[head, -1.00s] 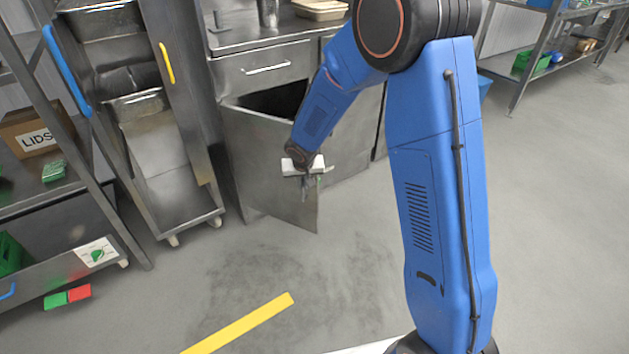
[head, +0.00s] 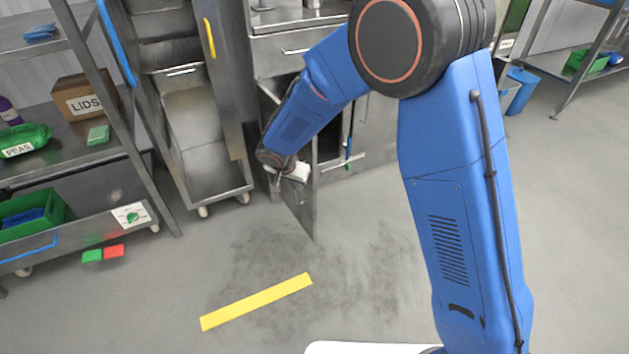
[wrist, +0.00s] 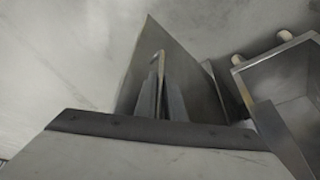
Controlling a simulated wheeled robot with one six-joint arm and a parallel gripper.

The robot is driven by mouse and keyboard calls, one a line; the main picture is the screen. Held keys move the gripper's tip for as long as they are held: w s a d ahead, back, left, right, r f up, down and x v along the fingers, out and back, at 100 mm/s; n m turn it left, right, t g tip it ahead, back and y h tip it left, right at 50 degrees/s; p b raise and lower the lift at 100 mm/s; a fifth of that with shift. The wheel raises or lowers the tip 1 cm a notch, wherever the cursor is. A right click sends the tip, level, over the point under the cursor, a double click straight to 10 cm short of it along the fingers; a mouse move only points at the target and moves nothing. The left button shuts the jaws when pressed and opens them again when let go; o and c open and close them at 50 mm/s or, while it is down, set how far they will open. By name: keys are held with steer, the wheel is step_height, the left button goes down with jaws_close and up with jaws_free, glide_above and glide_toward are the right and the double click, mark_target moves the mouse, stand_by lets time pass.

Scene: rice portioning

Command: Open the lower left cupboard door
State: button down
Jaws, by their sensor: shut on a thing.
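The lower left cupboard door (head: 304,208) is a grey metal panel standing well open, swung out from the steel counter. I see it at a steep angle in the head view, and dark cupboard space shows to its right. My gripper (head: 284,174) is at the door's upper part, with its fingers mostly hidden there by my wrist. In the wrist view my gripper (wrist: 161,88) has its two fingers closed around the thin bar handle (wrist: 158,58). The door panel (wrist: 192,72) fills the space behind the fingers.
A wheeled tray trolley (head: 222,192) stands just left of the door; it also shows in the wrist view (wrist: 270,72). A shelf rack with a LIDS box (head: 88,97) is further left. A yellow floor stripe (head: 256,301) lies on clear floor in front.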

steer(key=s+a+m+h, duration=0.1)
steer(key=s+a+m, duration=0.2)
steer(key=a, duration=0.6)
steer(key=shift+a+g, duration=0.3)
steer(key=shift+a, duration=0.05)
steer(key=shift+s+r, duration=0.1)
steer(key=c, duration=1.8)
jaws_free()
steer(key=shift+c, duration=0.2)
steer(key=v, duration=1.7)
steer(key=shift+r, duration=0.2)
